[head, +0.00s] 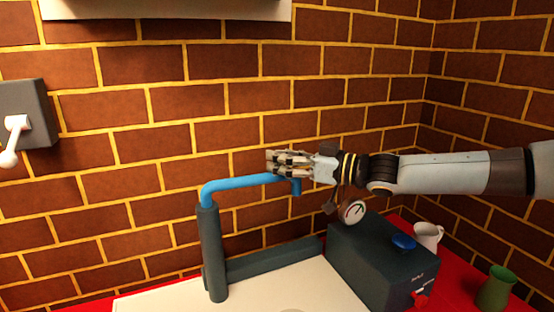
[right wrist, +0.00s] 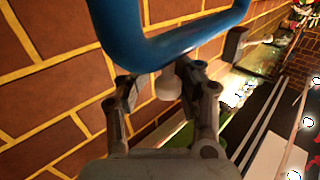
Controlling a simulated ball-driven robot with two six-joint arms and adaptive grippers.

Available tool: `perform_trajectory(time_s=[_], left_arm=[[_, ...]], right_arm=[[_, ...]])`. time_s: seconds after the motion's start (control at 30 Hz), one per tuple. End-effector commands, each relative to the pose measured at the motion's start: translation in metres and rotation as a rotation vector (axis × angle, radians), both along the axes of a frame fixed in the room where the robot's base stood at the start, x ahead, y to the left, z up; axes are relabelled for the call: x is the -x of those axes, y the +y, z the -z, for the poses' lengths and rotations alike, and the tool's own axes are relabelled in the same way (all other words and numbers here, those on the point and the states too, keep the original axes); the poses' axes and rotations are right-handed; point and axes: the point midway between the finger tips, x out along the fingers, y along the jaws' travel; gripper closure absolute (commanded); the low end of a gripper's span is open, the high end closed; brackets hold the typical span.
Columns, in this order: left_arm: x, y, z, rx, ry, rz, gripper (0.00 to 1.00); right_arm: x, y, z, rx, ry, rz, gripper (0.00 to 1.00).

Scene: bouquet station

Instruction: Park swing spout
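The blue swing spout (head: 240,186) tops a dark upright post (head: 211,255) and reaches right, its end bent down. My right gripper (head: 275,162) is at the spout's outer end in the head view, overlapping it. In the right wrist view the spout (right wrist: 165,45) curves across just beyond the fingers of my right gripper (right wrist: 165,84). The fingers are apart, with a pale rounded piece between them that I cannot identify. Whether a finger touches the spout I cannot tell. My left gripper is in neither view.
A dark box (head: 375,262) with a round gauge (head: 354,212) and blue knob (head: 404,242) stands below my right arm. A white mug (head: 428,235) and green vase (head: 495,288) stand at right. A wall lever (head: 14,135) is at left. Brick walls close the back.

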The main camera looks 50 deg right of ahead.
Motion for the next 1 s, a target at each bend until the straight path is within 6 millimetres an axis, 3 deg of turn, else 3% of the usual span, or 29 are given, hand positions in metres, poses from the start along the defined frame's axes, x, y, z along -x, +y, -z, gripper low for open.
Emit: perform_trajectory(time_s=[0.03,0.13,0.57,1.0], left_arm=[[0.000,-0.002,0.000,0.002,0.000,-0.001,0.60],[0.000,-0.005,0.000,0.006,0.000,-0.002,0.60],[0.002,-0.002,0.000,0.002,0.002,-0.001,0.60],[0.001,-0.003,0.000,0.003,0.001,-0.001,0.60]], right_arm=[[-0.001,0.000,-0.002,-0.001,-0.003,-0.001,0.67],[0.000,0.000,-0.002,-0.001,-0.004,-0.002,0.54],[0.006,0.000,0.000,0.000,0.000,-0.007,0.53],[0.052,-0.017,0.001,0.004,0.006,-0.006,0.53]])
